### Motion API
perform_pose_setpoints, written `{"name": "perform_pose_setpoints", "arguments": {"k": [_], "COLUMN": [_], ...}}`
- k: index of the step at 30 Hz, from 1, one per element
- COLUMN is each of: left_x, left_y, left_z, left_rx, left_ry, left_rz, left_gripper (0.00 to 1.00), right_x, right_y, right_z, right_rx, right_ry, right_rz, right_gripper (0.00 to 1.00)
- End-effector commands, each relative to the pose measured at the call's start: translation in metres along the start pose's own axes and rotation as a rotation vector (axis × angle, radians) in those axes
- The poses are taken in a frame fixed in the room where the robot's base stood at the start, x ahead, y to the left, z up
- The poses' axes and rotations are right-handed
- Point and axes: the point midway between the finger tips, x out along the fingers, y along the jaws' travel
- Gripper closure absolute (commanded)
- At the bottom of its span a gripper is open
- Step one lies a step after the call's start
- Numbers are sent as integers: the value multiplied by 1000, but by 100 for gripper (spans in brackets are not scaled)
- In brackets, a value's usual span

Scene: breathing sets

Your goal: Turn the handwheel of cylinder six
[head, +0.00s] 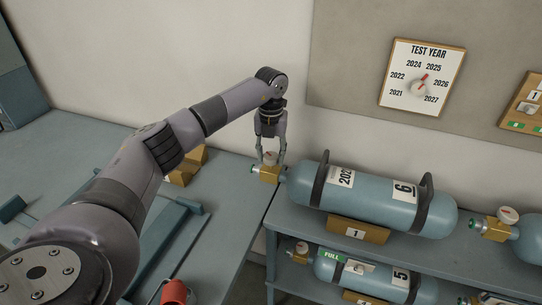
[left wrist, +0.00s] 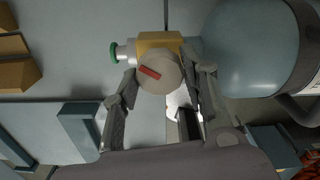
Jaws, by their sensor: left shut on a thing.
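Cylinder six (head: 385,205) is a blue-grey cylinder lying on its side on the rack's upper shelf, with a "6" label and a year label. Its brass valve (head: 266,173) is at its left end and carries a round pale handwheel with a red mark. The handwheel (left wrist: 160,73) shows large in the left wrist view. My left gripper (head: 271,160) points down over the valve, its fingers on either side of the handwheel and shut on it. The red mark slants down to the right in the wrist view. My right gripper is not in view.
Cylinder five (head: 400,283) lies on the shelf below. Another cylinder's valve (head: 497,225) is further right on the upper shelf. A test year dial board (head: 422,78) hangs on the wall.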

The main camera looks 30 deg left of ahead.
Motion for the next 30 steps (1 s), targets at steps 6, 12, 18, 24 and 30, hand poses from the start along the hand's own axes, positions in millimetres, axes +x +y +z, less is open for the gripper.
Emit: {"name": "perform_pose_setpoints", "arguments": {"k": [6,12,18,24,30], "left_x": [0,0,0,0,-1], "left_y": [0,1,1,0,0], "left_z": [0,1,1,1,1], "left_rx": [207,396,586,776,966], "left_ry": [-2,-3,-3,-4,-4], "left_rz": [-1,-1,0,-1,0], "left_gripper": [88,88,88,88,88], "right_x": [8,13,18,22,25], "right_y": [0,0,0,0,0], "right_z": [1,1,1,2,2], "right_rx": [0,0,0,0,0], "right_ry": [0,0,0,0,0], "right_rz": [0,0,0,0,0], "right_gripper": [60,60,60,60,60]}}
